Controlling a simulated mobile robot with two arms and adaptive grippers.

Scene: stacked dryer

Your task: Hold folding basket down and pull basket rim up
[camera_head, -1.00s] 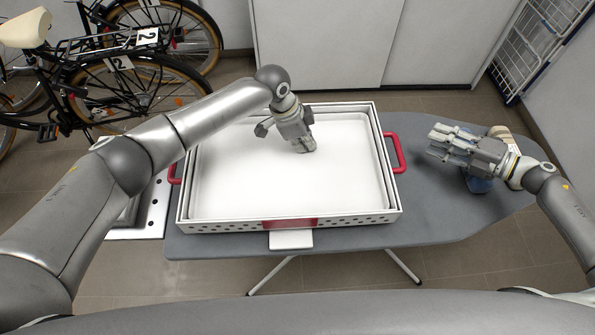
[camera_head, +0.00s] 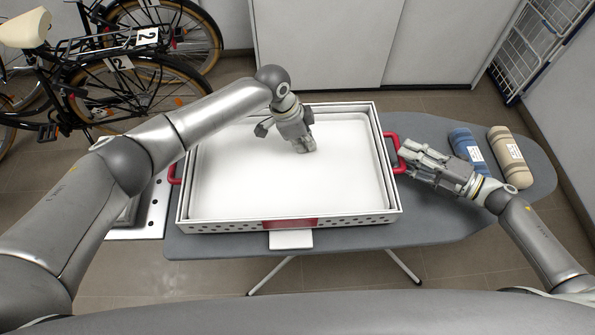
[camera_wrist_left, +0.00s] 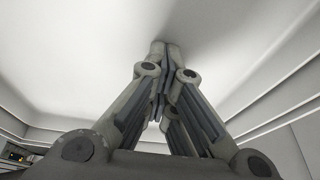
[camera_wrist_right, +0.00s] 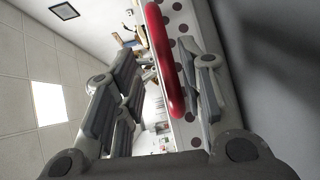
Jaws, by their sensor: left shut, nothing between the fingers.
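The white folding basket (camera_head: 340,223) lies low and flat on the ironing board, with nested rims and a bare white floor (camera_head: 245,170). My left gripper (camera_head: 304,147) is shut and empty, its tips down at the basket floor right of the middle; in the left wrist view the closed fingertips (camera_wrist_left: 166,48) appear to touch the white surface. A red handle (camera_head: 390,136) sticks out from the basket's right side. My right gripper (camera_head: 404,157) is open at this handle. In the right wrist view the red handle (camera_wrist_right: 164,60) lies between the parted fingers, nearer one finger.
A blue rolled towel (camera_head: 466,146) and a beige rolled towel (camera_head: 510,157) lie on the grey ironing board (camera_head: 440,225) to the right. Another red handle (camera_head: 174,172) is on the basket's left side. Bicycles (camera_head: 130,75) stand at the back left.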

